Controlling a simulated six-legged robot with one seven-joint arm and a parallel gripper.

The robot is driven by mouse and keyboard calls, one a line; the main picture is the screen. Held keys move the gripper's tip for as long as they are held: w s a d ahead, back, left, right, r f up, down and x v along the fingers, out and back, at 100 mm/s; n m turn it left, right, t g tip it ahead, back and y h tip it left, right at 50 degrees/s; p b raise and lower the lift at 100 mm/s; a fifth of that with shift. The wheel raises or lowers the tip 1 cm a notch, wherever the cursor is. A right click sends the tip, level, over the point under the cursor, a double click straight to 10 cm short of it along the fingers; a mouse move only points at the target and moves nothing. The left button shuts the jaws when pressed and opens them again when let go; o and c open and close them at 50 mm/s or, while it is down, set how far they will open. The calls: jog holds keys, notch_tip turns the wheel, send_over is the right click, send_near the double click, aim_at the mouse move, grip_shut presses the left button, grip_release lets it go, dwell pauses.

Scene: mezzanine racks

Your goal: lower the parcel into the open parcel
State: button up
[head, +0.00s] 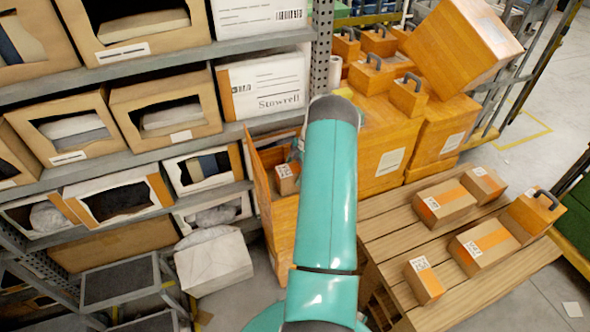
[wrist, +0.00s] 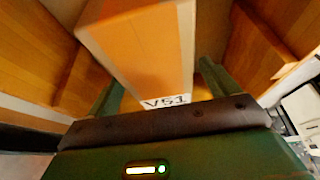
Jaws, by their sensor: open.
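The open parcel (head: 283,222) is a tall orange-brown box with a raised flap, left of my teal arm in the head view; my arm hides its right part. A small brown parcel (head: 287,179) with a white label shows at its mouth. In the wrist view the small parcel (wrist: 140,50), marked V51, lies between the two green fingers of my gripper (wrist: 161,76). The fingers are open, with a gap visible at the right finger. Orange-brown walls of the open parcel (wrist: 35,60) stand on both sides. The small parcel's underside is hidden.
Racks with open cartons (head: 70,130) fill the left. A wooden pallet (head: 385,222) on the right bears several small parcels (head: 485,244). Large orange boxes (head: 385,140) stand behind. A pale crumpled box (head: 212,262) and grey steps (head: 118,283) stand at lower left.

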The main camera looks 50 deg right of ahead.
notch_tip(320, 180, up, 3)
jog(key=shift+f, duration=0.1)
jog(key=s+a+r, duration=0.9)
jog(key=a+r, duration=0.1)
jog(key=shift+s+a, duration=0.15)
jog(key=shift+a, duration=0.1)
jog(key=shift+r, duration=0.1)
